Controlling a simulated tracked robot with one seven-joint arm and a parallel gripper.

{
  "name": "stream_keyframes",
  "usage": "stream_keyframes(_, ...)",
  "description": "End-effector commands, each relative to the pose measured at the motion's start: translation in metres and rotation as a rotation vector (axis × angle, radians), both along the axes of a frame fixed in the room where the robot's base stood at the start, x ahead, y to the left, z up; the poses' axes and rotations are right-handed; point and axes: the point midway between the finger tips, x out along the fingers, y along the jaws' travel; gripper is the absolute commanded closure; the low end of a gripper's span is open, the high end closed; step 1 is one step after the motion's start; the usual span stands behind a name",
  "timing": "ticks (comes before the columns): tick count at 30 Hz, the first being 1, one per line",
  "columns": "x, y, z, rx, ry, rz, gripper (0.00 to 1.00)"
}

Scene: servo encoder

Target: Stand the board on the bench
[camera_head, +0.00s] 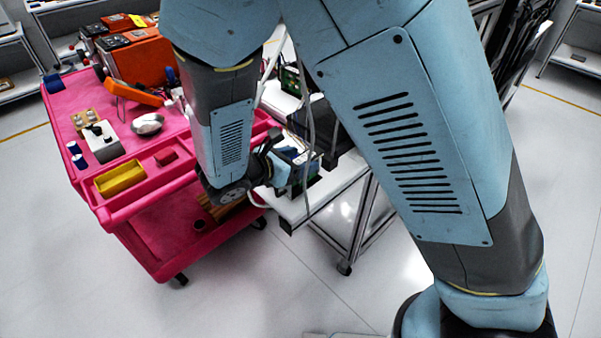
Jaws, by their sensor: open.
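My gripper (277,163) is over the front end of the white bench (318,200), to the right of the pink cart. Its fingers are small and partly hidden by my own wrist; the jaws look open. A green circuit board (308,168) with pale parts stands roughly upright close beside the fingers, at the bench's front end. I cannot tell whether the fingers touch it. Another green board (290,80) shows farther back on the bench, partly hidden by my arm and by cables.
The pink cart (150,215) at left carries an orange case (145,58), a yellow tray (120,178), a white device (102,142) and a bowl (148,123). Pale cables hang by the bench. A dark box (325,125) stands on it. The front floor is clear.

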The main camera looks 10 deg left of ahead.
Motion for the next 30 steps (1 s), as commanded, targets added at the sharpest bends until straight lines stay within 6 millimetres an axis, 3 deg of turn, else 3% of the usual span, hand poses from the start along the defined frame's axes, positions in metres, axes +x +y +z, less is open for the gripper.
stream_keyframes(2,0.0,-0.0001,0.0001,0.0,0.0,0.0,0.37)
stream_keyframes(21,0.0,-0.0004,0.0001,0.0,0.0,-0.001,0.98)
stream_keyframes(30,0.0,-0.0003,0.0002,0.0,0.0,-0.001,1.0)
